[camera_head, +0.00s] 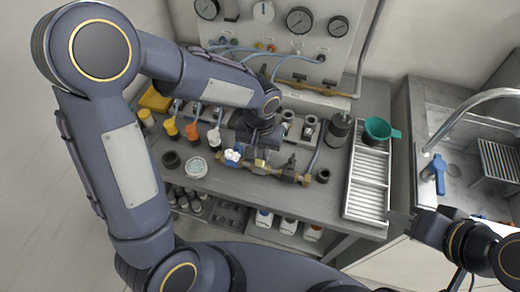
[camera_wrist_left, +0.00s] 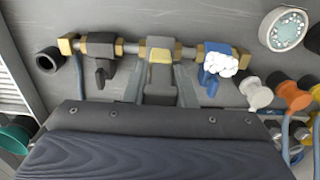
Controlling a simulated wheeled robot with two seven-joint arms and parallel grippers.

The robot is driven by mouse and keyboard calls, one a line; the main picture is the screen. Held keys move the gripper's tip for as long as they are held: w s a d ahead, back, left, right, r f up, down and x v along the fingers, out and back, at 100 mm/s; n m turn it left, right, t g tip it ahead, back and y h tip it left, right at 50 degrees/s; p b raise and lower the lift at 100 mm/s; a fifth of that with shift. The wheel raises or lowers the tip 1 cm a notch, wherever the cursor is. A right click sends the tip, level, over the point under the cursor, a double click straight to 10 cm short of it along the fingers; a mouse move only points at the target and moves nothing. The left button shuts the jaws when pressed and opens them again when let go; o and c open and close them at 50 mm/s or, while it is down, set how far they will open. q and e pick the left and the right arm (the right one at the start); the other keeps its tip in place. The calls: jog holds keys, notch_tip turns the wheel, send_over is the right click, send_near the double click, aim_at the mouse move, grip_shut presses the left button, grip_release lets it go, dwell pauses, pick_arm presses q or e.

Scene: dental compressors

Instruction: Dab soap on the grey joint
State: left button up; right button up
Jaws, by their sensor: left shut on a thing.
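A brass-and-metal pipe (camera_head: 285,173) with several joints lies at the bench front. The grey joint (camera_wrist_left: 160,43) is mid-pipe in the left wrist view. A blue joint (camera_wrist_left: 220,58) to its right carries white foam (camera_wrist_left: 222,65); a black-handled joint (camera_wrist_left: 104,60) is to its left. My left gripper (camera_wrist_left: 160,82) is shut on a small dabber with a tan tip (camera_wrist_left: 160,57). The tip overlaps the grey joint; I cannot tell whether it touches. No foam shows on that joint. A soap dish (camera_head: 196,167) stands left of the pipe. My right gripper (camera_head: 398,219) is at the right; its jaw state is unclear.
A white slatted rack (camera_head: 368,185) and teal funnel (camera_head: 378,129) are to the right, beside a sink with a faucet (camera_head: 470,105). A gauge panel (camera_head: 285,35) stands behind. Black rings (camera_head: 323,175) lie nearby.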

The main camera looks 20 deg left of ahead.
pick_arm(q)
jog(key=shift+f+b, duration=0.6)
dwell(1.6)
jog(key=shift+r, duration=0.1)
jog(key=shift+r+p, duration=2.55)
jog(key=shift+r, duration=0.9)
